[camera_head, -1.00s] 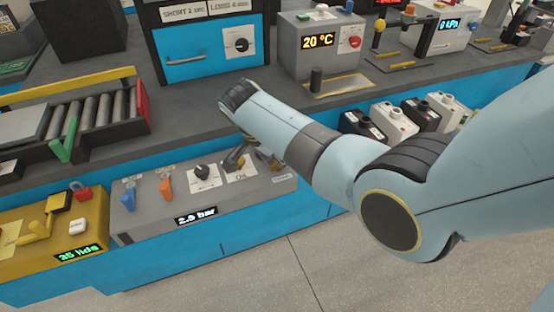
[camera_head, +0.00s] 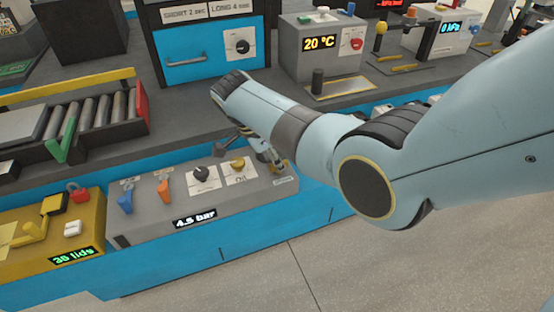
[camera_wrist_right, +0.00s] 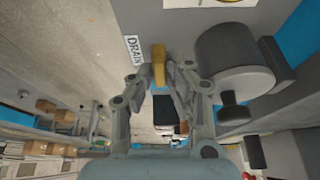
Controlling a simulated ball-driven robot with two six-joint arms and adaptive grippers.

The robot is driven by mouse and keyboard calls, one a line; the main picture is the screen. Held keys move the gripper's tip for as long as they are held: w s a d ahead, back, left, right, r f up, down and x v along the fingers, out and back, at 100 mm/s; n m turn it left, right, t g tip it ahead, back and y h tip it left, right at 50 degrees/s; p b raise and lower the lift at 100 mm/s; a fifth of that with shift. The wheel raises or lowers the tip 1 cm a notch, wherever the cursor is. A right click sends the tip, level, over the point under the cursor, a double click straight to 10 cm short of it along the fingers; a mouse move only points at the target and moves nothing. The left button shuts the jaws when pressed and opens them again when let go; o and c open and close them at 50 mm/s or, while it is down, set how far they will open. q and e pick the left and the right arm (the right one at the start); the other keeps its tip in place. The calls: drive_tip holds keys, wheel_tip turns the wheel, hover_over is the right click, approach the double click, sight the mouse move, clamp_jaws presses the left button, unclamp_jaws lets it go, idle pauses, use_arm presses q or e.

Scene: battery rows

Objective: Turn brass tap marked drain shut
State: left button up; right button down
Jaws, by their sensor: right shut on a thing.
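The brass tap (camera_wrist_right: 159,68) shows in the right wrist view as a short yellow piece between my fingers. A white label reading DRAIN (camera_wrist_right: 132,49) is beside it. My right gripper (camera_wrist_right: 166,76) is shut on the tap. I cannot tell how far the tap is turned. My left gripper is not in view.
The grey panel (camera_head: 150,228) carries a blue lever (camera_head: 125,202), an orange lever (camera_head: 164,191), a black knob (camera_head: 202,175), a yellow knob (camera_head: 238,163) and a display reading 4.5 bar (camera_head: 195,218). A large dark cylinder (camera_wrist_right: 233,62) is close to my right fingers.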

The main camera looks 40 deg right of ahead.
drive_tip(key=c, duration=1.3)
unclamp_jaws()
drive_tip(key=shift+r, duration=0.1)
